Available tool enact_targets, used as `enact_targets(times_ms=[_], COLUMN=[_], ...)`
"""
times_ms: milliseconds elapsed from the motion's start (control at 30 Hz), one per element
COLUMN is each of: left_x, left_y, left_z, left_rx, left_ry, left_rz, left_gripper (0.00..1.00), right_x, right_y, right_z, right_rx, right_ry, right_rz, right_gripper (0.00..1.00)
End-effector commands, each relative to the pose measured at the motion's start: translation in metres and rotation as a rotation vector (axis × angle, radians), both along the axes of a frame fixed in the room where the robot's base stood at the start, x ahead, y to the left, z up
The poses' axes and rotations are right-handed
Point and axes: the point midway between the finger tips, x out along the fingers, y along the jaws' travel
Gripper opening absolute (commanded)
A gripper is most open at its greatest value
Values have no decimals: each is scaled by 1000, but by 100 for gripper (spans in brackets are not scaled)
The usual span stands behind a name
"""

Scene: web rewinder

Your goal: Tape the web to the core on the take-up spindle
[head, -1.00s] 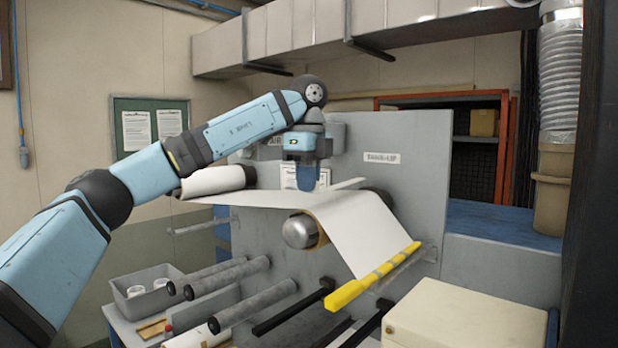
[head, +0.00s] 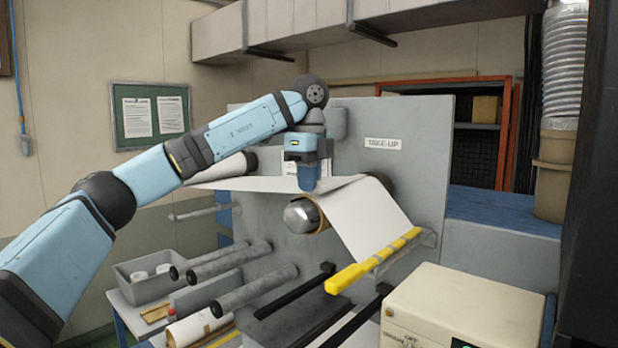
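The white web (head: 366,222) runs from the supply roll (head: 232,168) at the left, over the take-up core, and hangs down on the right to a yellow bar (head: 375,262). The brown core (head: 321,214) sits on the take-up spindle, whose round metal end (head: 300,215) faces me. The panel behind bears a TAKE-UP label (head: 383,143). My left gripper (head: 308,187) points down with its blue finger just above the web near the core. Whether it touches the web, holds tape, or is open I cannot tell. My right gripper is out of view.
Several grey rollers (head: 230,262) stick out below left. A grey bin (head: 147,277) with white rolls stands on the blue-framed table beside them. Black bars (head: 295,300) project low in the middle. A cream box (head: 462,308) stands front right.

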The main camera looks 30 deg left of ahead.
Motion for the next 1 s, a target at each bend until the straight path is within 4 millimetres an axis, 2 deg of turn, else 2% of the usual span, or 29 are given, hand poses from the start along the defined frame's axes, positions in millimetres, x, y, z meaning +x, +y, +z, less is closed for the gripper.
enact_targets(times_ms=[967, 1000], left_x=[0, 0], left_y=[0, 0], left_z=[-5, -5], left_rx=[0, 0], left_ry=[0, 0], left_rz=[0, 0], left_gripper=[0, 9], right_x=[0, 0], right_y=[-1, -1], right_z=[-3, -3], right_rx=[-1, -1], right_ry=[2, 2], right_rz=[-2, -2], right_gripper=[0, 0])
